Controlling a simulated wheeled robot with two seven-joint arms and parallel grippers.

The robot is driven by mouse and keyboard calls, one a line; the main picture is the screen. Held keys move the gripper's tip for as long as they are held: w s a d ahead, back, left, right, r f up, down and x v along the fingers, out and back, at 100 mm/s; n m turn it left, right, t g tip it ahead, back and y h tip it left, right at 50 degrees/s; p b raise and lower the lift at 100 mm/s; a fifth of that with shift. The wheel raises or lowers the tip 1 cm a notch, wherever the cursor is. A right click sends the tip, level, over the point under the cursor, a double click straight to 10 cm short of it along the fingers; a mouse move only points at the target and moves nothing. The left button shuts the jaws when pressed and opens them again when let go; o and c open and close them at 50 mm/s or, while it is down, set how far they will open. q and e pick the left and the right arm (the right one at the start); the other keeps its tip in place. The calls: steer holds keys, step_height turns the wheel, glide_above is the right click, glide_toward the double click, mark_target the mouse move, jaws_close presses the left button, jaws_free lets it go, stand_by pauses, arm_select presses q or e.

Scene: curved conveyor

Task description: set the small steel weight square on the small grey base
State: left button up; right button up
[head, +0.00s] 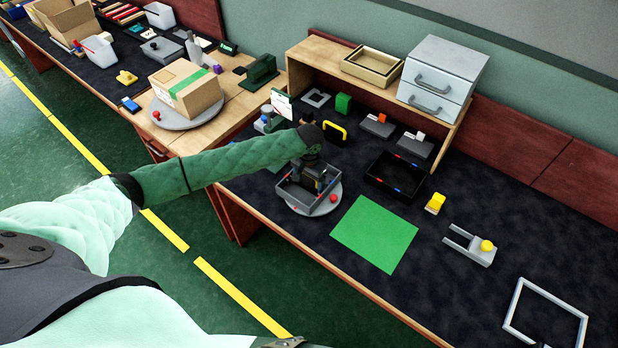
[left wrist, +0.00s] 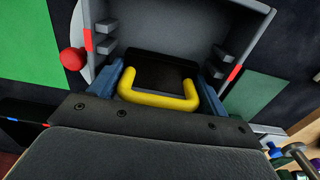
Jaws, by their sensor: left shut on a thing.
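My left gripper (head: 308,180) reaches down into a grey open tray (head: 284,192) on a round turntable. In the left wrist view, its blue fingers (left wrist: 162,88) are shut on a dark block with a yellow handle (left wrist: 158,100), inside the tray (left wrist: 195,12). I cannot tell whether that block touches the tray floor. I cannot make out with certainty a small steel weight. Two low grey bases, one with an orange piece (head: 376,126) and one with a white piece (head: 414,146), stand beyond the black tray; I cannot tell which base the task names. My right gripper is not in view.
A wooden shelf (head: 318,55) lines the back. Dark surface is clear between items.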

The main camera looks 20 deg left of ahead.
arm_select(q)
steer(key=o, duration=1.1)
steer(key=shift+f, duration=0.1)
steer(key=shift+o, duration=0.2)
steer(key=shift+r, duration=0.3)
step_height(320, 180, up, 5)
steer(key=shift+r+b, duration=0.15)
steer(key=shift+b, duration=0.95)
step_height(320, 180, up, 5)
steer(key=shift+r+b, duration=0.1)
steer(key=shift+b, duration=0.55)
steer(key=shift+r, duration=0.6)
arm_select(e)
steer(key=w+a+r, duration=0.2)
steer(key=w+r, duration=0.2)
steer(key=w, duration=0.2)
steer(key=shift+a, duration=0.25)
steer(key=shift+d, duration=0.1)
